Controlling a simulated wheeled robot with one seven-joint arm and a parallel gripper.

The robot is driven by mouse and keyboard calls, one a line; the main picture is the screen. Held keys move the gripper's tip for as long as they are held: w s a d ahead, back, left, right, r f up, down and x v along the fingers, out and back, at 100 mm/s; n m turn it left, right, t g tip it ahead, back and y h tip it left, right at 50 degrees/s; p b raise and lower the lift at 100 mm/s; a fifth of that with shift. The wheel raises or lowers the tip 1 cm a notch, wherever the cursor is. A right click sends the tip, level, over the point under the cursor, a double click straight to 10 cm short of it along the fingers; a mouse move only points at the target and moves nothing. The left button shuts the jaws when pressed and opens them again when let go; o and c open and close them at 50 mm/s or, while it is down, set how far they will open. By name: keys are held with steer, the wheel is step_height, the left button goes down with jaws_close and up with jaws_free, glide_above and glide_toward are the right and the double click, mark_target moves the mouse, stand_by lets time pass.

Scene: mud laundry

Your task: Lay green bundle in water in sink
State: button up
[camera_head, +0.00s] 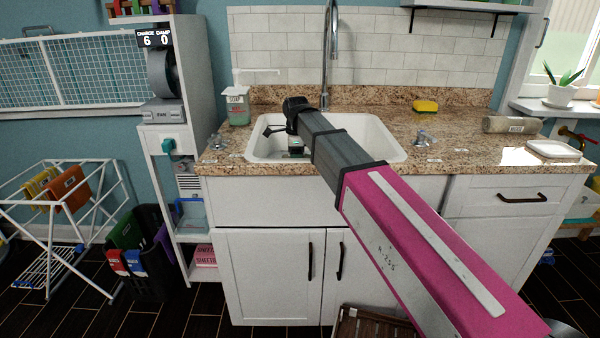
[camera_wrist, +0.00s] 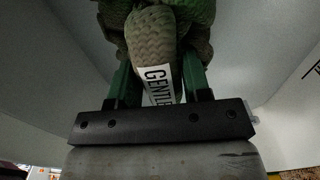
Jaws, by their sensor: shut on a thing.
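The white sink (camera_head: 370,134) is set in the granite counter below the tall faucet (camera_head: 331,50). My arm reaches over its front edge, and my gripper (camera_head: 290,138) is at the left part of the basin, mostly hidden by my arm. In the wrist view, my gripper (camera_wrist: 160,95) is shut on a green knitted bundle (camera_wrist: 195,12) with a pale braided part and a white label reading "GENTLE". Pale sink walls surround it there. The head view does not clearly show the bundle, and I cannot make out the water or whether the bundle touches it.
A soap bottle (camera_head: 238,106) stands left of the sink. A yellow sponge (camera_head: 426,106) lies behind it on the right, and a tap knob (camera_head: 424,137) sits at its right. A rolled item (camera_head: 511,125) and a white dish (camera_head: 553,149) lie farther right. The counter between is mostly clear.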

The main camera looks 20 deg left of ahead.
steer(key=shift+f, duration=2.7)
steer(key=shift+f, duration=0.1)
steer(key=o, duration=1)
step_height(320, 180, up, 12)
steer(key=shift+r, duration=0.15)
